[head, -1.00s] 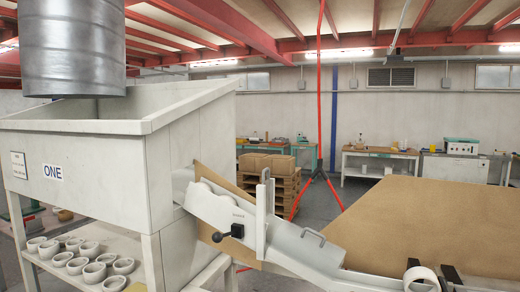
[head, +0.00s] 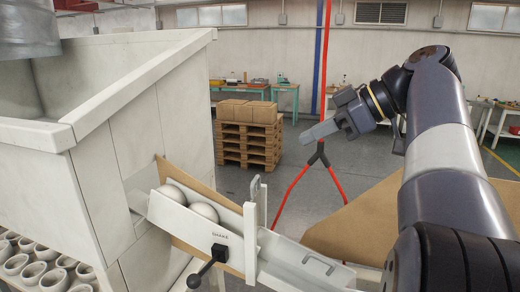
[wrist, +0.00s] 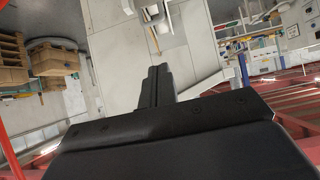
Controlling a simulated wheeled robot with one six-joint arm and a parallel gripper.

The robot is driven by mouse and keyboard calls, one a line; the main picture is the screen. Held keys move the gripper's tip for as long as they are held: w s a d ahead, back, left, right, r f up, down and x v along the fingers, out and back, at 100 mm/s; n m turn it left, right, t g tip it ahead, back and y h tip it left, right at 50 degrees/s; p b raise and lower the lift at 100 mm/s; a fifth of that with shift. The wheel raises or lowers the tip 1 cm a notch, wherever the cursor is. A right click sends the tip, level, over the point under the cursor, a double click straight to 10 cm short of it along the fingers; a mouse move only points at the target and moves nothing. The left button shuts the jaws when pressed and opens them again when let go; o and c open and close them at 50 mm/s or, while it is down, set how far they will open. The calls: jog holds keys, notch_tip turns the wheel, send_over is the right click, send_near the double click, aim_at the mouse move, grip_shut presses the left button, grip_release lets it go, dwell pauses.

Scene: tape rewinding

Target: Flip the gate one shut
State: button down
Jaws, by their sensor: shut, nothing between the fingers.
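Under the hopper marked ONE earlier, a pale sloping chute (head: 160,213) leads down to the right. A white upright plate (head: 250,240) stands across it, with a small grey handle (head: 258,188) behind its top. I cannot tell from this view whether this gate is open or shut. Two round white pieces (head: 173,194) lie in the chute above the plate. A black lever (head: 212,264) sits on the chute's side under the word SHAKE. My gripper (head: 305,136) is shut and empty, in the air beyond and to the right of the plate. Its fingers show in the wrist view (wrist: 155,85).
The big white hopper (head: 115,130) fills the left, under a metal drum (head: 25,35). White cups (head: 35,270) stand on a shelf below. A brown board (head: 355,222) lies right, partly behind my arm. Boxes on pallets (head: 248,135) stand behind.

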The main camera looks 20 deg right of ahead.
jog(key=shift+w+d+r, duration=0.1)
jog(key=shift+d+r, duration=0.05)
jog(key=shift+r, duration=0.25)
jog(key=d+f+p+x, duration=0.1)
jog(key=f+p+x, duration=0.1)
jog(key=x, duration=1.1)
jog(key=shift+s+d+f+p, duration=0.2)
jog(key=shift+s+p, duration=0.1)
jog(key=shift+s, duration=0.15)
